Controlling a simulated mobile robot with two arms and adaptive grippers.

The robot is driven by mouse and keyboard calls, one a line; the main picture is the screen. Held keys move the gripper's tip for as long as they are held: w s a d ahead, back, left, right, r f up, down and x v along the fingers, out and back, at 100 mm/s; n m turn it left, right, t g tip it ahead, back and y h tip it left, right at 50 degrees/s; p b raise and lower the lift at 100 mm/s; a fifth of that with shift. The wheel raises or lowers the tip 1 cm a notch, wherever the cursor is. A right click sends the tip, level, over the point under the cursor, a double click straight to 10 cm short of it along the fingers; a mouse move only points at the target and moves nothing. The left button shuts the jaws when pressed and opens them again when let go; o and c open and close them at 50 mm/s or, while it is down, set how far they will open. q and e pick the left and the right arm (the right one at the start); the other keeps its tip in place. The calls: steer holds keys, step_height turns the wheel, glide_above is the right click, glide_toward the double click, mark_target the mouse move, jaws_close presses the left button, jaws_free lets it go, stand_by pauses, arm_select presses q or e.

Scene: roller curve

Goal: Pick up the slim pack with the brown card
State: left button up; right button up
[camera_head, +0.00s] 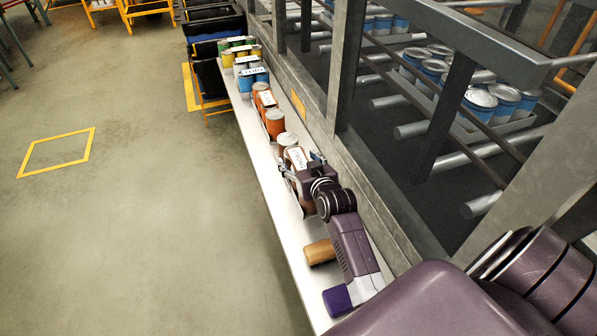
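A slim pack with brown sides and a white lettered card (297,157) stands on the long white shelf, at the near end of a row of packs. My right gripper (301,164) reaches over it from the near side. Its fingers are spread, one at the left side of the pack and one at the right. I cannot tell whether they touch it. The gripper's body and wrist hide the near part of the pack. My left gripper is not in view.
On the white shelf (262,172), orange cans (274,122), a blue pack (252,79) and green-yellow cans (240,52) stand farther back. A brown block (320,252) lies nearer. A grey metal frame (345,65) rises at right.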

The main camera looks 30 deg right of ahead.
jaws_close()
steer(key=shift+w+r, duration=0.2)
steer(key=shift+r, duration=0.1)
